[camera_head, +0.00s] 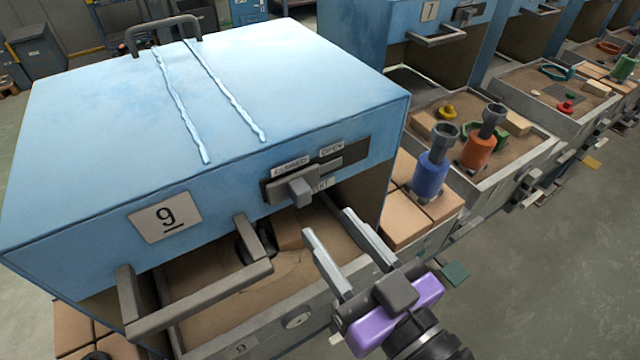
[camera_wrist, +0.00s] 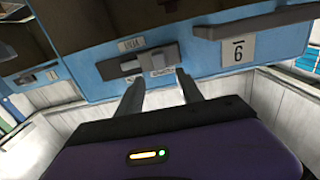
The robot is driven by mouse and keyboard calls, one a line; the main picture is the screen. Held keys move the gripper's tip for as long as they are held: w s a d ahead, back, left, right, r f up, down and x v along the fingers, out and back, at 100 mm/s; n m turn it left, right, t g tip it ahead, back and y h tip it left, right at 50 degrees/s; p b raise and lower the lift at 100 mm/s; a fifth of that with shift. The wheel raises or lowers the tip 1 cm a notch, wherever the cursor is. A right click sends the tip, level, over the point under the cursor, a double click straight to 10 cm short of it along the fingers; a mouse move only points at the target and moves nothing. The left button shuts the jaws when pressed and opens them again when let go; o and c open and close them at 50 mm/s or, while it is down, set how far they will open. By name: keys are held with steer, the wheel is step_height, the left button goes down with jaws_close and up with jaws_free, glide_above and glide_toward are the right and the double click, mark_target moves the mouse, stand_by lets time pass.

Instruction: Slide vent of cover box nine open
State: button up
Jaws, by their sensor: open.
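Cover box nine is the large blue box (camera_head: 200,100) with a "9" plate (camera_head: 166,216); the plate shows upside down in the wrist view (camera_wrist: 238,52). Its vent is a grey slide with a square knob (camera_head: 302,190) in a dark slot on the front, below the CLOSED (camera_head: 290,167) and OPEN (camera_head: 332,150) labels. The knob sits nearer the CLOSED side. My gripper (camera_head: 330,222) is open and empty, in front of the panel and slightly below and right of the knob. In the wrist view the knob (camera_wrist: 131,65) lies ahead of the fingertips (camera_wrist: 160,77), apart from them.
A grey bar handle (camera_head: 200,300) juts from the box front, left of my gripper. Beneath is a sand tray with bricks. Open floor lies at the right.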

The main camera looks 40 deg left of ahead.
mark_target(306, 196)
steer(key=shift+p+x, duration=1)
steer(key=shift+x, duration=2.85)
steer(key=shift+c, duration=0.4)
jaws_close()
steer(key=shift+f, duration=0.1)
